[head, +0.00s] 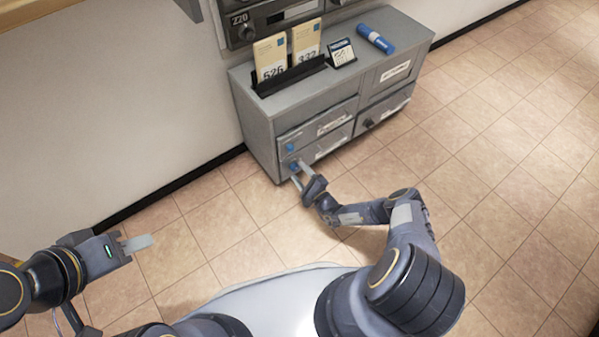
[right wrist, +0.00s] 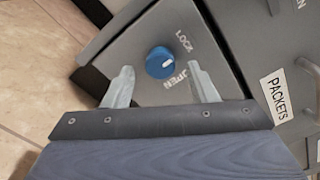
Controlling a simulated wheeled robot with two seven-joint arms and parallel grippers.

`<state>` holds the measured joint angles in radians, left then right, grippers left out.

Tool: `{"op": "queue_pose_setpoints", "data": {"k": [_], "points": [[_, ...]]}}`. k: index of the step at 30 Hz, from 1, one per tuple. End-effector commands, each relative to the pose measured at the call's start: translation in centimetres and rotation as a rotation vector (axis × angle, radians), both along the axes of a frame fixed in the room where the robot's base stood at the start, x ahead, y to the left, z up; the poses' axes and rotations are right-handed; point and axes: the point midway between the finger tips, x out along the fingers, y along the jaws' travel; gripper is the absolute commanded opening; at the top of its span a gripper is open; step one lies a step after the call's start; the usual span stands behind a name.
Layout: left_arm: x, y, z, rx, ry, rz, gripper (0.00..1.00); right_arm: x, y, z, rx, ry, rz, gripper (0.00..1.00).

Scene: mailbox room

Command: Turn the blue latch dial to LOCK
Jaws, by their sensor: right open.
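The blue latch dial (right wrist: 160,62) sits on a grey drawer front in the right wrist view. LOCK is printed to its upper right and OPEN to its lower right. A short white mark shows on the dial's face; I cannot tell exactly which word it points at. My right gripper (right wrist: 163,86) is open, its fingertips on either side of the dial and just short of it, with no visible contact. In the head view, the right gripper (head: 302,174) is at the cabinet's lower left drawer. My left gripper (head: 138,243) is far left, over the floor; its finger gap is not clear.
The grey cabinet (head: 240,95) stands against the wall. On top are a black card holder (head: 290,77), a small sign (head: 342,53) and a blue cylinder (head: 376,39). The tiled floor (head: 500,150) to the right is clear.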

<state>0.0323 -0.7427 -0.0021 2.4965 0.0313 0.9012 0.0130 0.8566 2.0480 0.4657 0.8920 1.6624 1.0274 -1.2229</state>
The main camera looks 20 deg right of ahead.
Motion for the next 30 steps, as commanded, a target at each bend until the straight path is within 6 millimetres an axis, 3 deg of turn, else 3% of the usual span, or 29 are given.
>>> {"op": "queue_pose_setpoints", "data": {"k": [6,12,30], "points": [[0.0,0.0,1.8,0.0,0.0,0.0,0.36,-3.7,-1.4,0.3,0.001,0.003,-0.003,0.52],[0.0,0.0,2.3,0.0,0.0,0.0,0.36,-6.0,-2.2,0.1,0.001,0.001,-0.002,0.52],[0.0,0.0,2.3,0.0,0.0,0.0,0.36,-6.4,-2.3,0.0,0.0,0.0,0.0,0.52]]}}
